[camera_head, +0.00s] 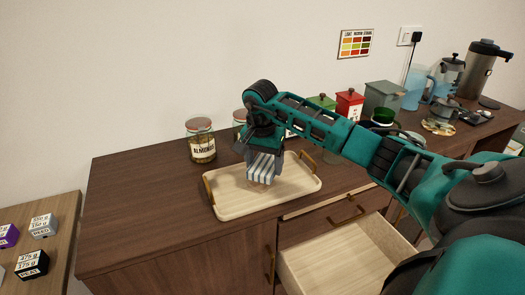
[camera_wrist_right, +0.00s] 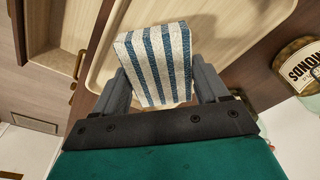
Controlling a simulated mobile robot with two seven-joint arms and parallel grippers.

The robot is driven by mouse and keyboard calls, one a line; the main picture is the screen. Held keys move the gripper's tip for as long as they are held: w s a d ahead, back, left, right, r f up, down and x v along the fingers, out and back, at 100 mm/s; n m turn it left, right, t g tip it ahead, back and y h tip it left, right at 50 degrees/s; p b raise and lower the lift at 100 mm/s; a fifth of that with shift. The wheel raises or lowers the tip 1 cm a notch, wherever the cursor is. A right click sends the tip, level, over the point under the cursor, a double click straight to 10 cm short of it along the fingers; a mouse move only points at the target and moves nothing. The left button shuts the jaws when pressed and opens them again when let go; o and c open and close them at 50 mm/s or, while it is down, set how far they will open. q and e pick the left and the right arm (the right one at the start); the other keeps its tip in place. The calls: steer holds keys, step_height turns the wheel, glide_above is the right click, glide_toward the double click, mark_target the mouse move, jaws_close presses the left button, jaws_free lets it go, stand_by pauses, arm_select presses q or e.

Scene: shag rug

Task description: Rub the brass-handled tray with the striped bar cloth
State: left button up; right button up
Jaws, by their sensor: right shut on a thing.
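The brass-handled tray (camera_head: 230,205) is a pale, shallow tray on the brown counter, with a brass handle at each end. My right gripper (camera_head: 264,162) is above the tray's middle, pointing down. It is shut on the striped bar cloth (camera_head: 262,170), a folded blue-and-white piece. In the right wrist view the cloth (camera_wrist_right: 158,62) sits between both fingers, with the tray (camera_wrist_right: 103,62) behind it. I cannot tell whether the cloth touches the tray. My left gripper is not in view.
An almond jar (camera_head: 201,142) stands behind the tray, with another jar partly hidden by my arm. An open, empty drawer (camera_head: 345,262) juts out below the counter front. Tins, a blue jug (camera_head: 415,90) and coffee pots stand at the right. The counter left of the tray is clear.

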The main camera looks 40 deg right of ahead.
steer(key=shift+r, duration=1.25)
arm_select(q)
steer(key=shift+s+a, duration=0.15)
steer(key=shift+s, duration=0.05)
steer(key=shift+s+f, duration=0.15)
arm_select(e)
steer(key=shift+a+r, duration=0.1)
